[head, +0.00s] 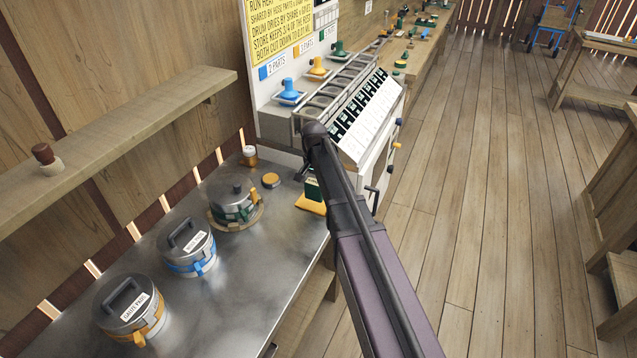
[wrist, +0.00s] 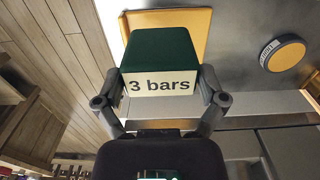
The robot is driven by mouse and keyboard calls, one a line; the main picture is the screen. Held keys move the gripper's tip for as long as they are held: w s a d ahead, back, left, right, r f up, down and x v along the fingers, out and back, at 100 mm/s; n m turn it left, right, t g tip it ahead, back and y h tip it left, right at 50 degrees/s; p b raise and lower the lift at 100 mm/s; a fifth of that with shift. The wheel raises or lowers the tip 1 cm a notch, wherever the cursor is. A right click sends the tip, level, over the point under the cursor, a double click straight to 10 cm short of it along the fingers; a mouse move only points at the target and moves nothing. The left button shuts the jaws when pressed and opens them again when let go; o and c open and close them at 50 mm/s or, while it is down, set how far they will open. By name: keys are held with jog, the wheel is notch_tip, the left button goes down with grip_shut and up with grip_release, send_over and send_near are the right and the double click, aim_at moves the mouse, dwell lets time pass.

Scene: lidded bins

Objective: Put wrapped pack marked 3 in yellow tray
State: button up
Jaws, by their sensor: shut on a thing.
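The wrapped pack (wrist: 160,50) is dark green with a white band reading "3 bars". In the wrist view my gripper (wrist: 160,88) is shut on it, one finger at each side. The yellow tray (wrist: 194,20) shows behind and beyond the pack. In the head view the green pack (head: 312,188) is right over the yellow tray (head: 311,207) at the metal counter's edge, partly hidden by my arm. I cannot tell whether the pack touches the tray floor.
A round yellow-topped lid (head: 270,180) lies on the metal counter (head: 255,275) near the tray. Lidded bins with green, blue (head: 187,247) and orange (head: 130,308) clasps stand to the left. A white machine with sloped labelled slots (head: 365,120) stands behind.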

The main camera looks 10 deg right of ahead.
jog(key=shift+w+d+f, duration=0.1)
jog(key=shift+w+d, duration=0.15)
jog(key=shift+w, duration=0.45)
jog(key=shift+w+d+f, duration=0.1)
jog(key=shift+w+d, duration=0.1)
jog(key=shift+w, duration=0.45)
jog(key=shift+w+d, duration=0.25)
jog(key=shift+w, duration=0.45)
jog(key=shift+w, duration=0.1)
jog(key=shift+w+d+f+b, duration=0.25)
jog(key=shift+w+f+b, duration=0.35)
jog(key=shift+b, duration=0.1)
jog(key=shift+f+b, duration=1.25)
jog(key=shift+b, duration=0.05)
jog(key=shift+f, duration=0.15)
jog(key=o, duration=0.8)
jog(key=shift+r, duration=0.25)
notch_tip(320, 180, up, 12)
jog(key=p, duration=1.2)
